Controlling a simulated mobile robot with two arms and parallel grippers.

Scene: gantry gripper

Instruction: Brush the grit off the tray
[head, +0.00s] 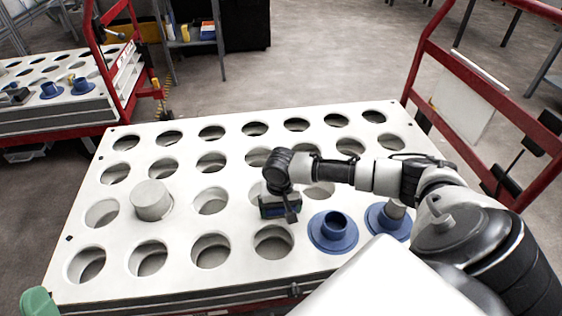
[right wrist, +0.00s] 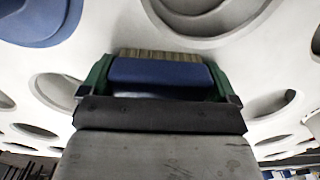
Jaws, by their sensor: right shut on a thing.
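The tray (head: 180,195) is a white slab with rows of round holes, on a red-framed cart. My right gripper (head: 280,207) is over the tray's front middle, pointing down. It is shut on a brush with a blue body (right wrist: 158,73) and pale bristles (right wrist: 160,55), held between green fingers in the right wrist view. In the head view the brush (head: 272,210) is partly hidden by the gripper. I cannot tell whether the bristles touch the tray. No grit can be made out at this size.
A grey cylinder (head: 151,200) stands in a left hole. Two blue flanged parts (head: 333,232) (head: 385,222) sit at the front right, the second beside my arm. Red rails (head: 425,60) rise at the right back. Another cart (head: 60,110) stands at the far left.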

